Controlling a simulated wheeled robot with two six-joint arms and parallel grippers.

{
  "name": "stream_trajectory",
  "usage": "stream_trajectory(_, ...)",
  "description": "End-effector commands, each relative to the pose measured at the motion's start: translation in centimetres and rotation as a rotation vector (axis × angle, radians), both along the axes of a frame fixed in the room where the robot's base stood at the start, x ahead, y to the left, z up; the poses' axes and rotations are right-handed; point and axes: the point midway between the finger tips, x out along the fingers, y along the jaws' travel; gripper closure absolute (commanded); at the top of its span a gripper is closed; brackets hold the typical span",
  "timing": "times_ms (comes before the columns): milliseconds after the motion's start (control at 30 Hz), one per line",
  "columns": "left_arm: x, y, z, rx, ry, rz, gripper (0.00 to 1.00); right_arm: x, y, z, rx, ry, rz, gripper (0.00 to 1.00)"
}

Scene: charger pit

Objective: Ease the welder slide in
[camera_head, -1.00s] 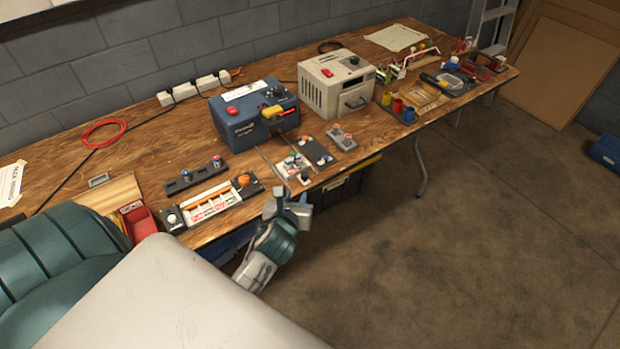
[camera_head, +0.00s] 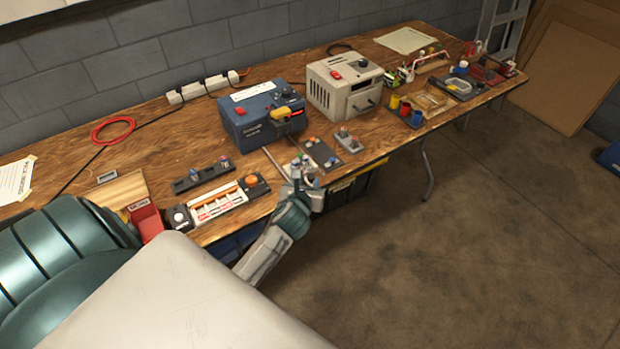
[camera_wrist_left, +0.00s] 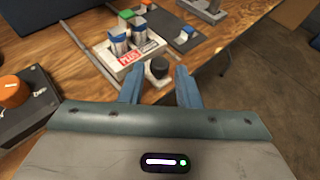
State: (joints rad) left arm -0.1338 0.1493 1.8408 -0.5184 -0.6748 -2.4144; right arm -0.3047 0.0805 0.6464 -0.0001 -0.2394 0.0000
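The welder slide (camera_wrist_left: 140,50) is a small pale carrier marked PLUS. It bears several blue-and-silver cells and has a black knob (camera_wrist_left: 157,68) at its near end. It lies between two thin metal rails (camera_wrist_left: 84,52) on the bench. The rails run toward the blue welder (camera_head: 262,118), which has a yellow-and-red lever on its front. My left gripper (camera_wrist_left: 160,85) is open, its two blue fingers apart just short of the knob, one toward each side of it. In the head view my left gripper (camera_head: 302,184) hides much of the slide. My right gripper is not in view.
A dark plate with orange and blue parts (camera_head: 322,153) and a grey block (camera_head: 348,141) lie right of the rails. An orange-knob box (camera_head: 254,185) sits to the left. A beige power unit (camera_head: 345,85) stands behind. Open floor lies right of the bench.

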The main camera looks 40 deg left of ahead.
Motion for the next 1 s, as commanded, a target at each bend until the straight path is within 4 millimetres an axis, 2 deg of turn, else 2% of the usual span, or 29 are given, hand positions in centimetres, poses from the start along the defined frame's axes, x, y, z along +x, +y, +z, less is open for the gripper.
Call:
stream_trajectory(300,2.0,0.8,-0.9,0.001,0.000,0.000,0.70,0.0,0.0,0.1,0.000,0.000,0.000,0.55)
stream_trajectory(700,2.2,0.9,-1.0,0.001,0.000,0.000,0.70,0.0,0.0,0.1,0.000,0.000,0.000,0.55)
stream_trajectory(867,2.2,0.9,-1.0,0.001,0.000,0.000,1.00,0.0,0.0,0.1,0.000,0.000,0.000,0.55)
stream_trajectory(1000,2.2,0.9,-1.0,0.001,0.000,0.000,1.00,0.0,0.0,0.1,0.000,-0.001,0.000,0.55)
